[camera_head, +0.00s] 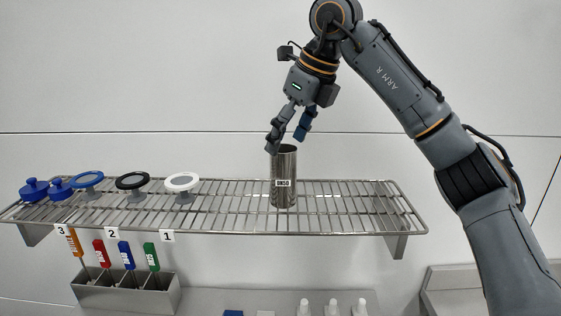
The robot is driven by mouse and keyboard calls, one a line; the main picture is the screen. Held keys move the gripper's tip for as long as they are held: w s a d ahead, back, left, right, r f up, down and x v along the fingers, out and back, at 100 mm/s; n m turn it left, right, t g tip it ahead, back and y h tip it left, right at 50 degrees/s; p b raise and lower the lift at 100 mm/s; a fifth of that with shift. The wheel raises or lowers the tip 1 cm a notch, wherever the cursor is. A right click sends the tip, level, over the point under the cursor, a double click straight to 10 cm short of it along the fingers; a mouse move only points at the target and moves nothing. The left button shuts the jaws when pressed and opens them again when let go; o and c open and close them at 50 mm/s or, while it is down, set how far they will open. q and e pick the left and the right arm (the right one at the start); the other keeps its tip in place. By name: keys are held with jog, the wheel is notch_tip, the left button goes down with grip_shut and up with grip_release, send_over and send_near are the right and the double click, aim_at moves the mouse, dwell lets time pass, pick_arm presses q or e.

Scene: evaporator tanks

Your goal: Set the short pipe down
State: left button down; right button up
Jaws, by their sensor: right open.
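The short pipe (284,190) is a shiny metal cylinder with a white label that looks like "DN50". It stands upright on the wire shelf (345,205). My right gripper (285,143) is open just above the pipe's top rim, with one finger close to the rim's left side. I cannot tell whether that finger touches the pipe. My left gripper does not show.
On the shelf's left part stand a white ring (182,182), a black ring (132,181), a blue ring (87,179) and blue lidded items (34,190). Below hangs a metal holder (125,295) with coloured-handled tools. The shelf right of the pipe is clear.

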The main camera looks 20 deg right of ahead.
jog(key=v, duration=0.5)
jog(key=shift+r, duration=0.15)
